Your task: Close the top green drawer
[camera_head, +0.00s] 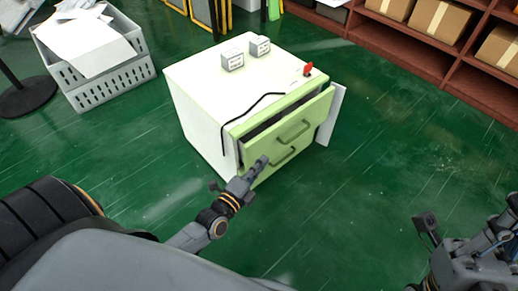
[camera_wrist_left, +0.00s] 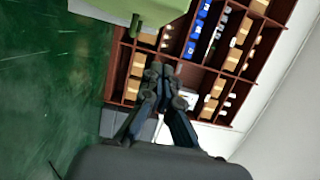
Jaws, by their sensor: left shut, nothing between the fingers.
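A white cabinet (camera_head: 205,110) with green drawer fronts stands on the floor in the middle of the head view. Its top green drawer (camera_head: 300,118) is pulled part way out, with a dark gap behind its front and a bar handle (camera_head: 294,131) on it. My left gripper (camera_head: 262,163) is shut and empty, in front of the drawer fronts near their lower left. Whether it touches them I cannot tell. In the left wrist view the shut fingers (camera_wrist_left: 166,76) lie below a pale green panel (camera_wrist_left: 150,8). My right gripper (camera_head: 430,232) is at the lower right, its fingers unclear.
Two small boxes (camera_head: 233,60), a red object (camera_head: 308,68) and a black cable (camera_head: 252,107) are on the cabinet top. A grey crate (camera_head: 108,82) with white sheets stands at left. Shelves with cartons (camera_head: 440,18) line the upper right. Green floor right of the cabinet is clear.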

